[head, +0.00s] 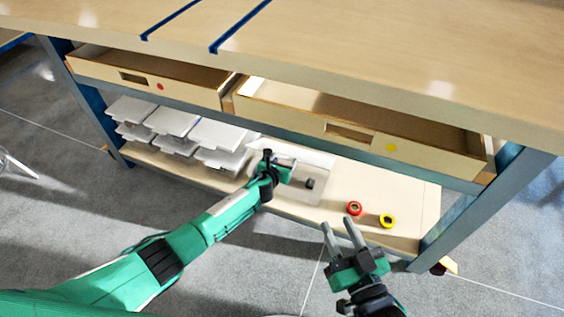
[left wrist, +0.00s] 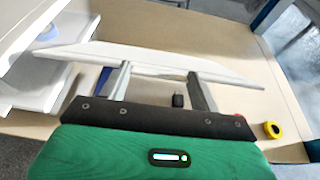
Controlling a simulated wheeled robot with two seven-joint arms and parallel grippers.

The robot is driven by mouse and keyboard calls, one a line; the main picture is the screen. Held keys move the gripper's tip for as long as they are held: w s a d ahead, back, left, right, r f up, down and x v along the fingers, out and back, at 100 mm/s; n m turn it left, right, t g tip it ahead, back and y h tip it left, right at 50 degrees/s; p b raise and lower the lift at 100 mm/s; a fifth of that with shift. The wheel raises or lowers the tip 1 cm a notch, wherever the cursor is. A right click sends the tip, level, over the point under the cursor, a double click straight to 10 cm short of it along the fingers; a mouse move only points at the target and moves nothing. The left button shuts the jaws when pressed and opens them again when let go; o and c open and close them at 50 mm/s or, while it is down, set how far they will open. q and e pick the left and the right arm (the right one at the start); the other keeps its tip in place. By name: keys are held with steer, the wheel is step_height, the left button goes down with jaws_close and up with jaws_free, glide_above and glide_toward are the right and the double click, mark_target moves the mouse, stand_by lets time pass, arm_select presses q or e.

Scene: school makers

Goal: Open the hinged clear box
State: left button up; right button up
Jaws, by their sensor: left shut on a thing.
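The clear box (head: 298,194) stands on the lower shelf of the bench. Its lid (head: 300,153) is raised at a tilt above the box. A small dark object (head: 310,183) lies in the box and also shows in the left wrist view (left wrist: 178,100). My left gripper (head: 277,168) is shut on the lid at its near side. In the left wrist view its fingers (left wrist: 160,85) meet the pale lid plate (left wrist: 155,57); the exact contact is hard to see. My right gripper (head: 339,234) is open and empty, in front of the shelf, apart from the box.
White stacked trays (head: 172,122) stand left of the box. A red roll (head: 354,208) and a yellow roll (head: 387,221) lie to its right. Two open drawers (head: 365,137) hang above the shelf, under the worktop (head: 400,60). The shelf's right end is mostly clear.

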arm_select(q)
steer(key=shift+w+d+r, duration=0.1)
steer(key=shift+w+r, duration=0.05)
steer(key=shift+r, duration=0.1)
arm_select(e)
steer(key=shift+s+a+f+g, duration=0.1)
steer(key=shift+s+f+g, duration=0.05)
steer(key=shift+f+g, duration=0.15)
arm_select(q)
steer(key=o, duration=1.4)
arm_select(e)
step_height(320, 180, down, 5)
steer(key=s+g+p, duration=0.2)
steer(key=s+g, duration=0.1)
arm_select(q)
steer(key=p+v, duration=0.4)
steer(key=v, duration=1)
arm_select(e)
steer(key=s+d+f+g+h, duration=0.1)
steer(key=s+d+g+h, duration=0.2)
steer(key=d+g, duration=0.4)
steer(key=shift+d+h, duration=0.3)
steer(key=shift+h, duration=0.3)
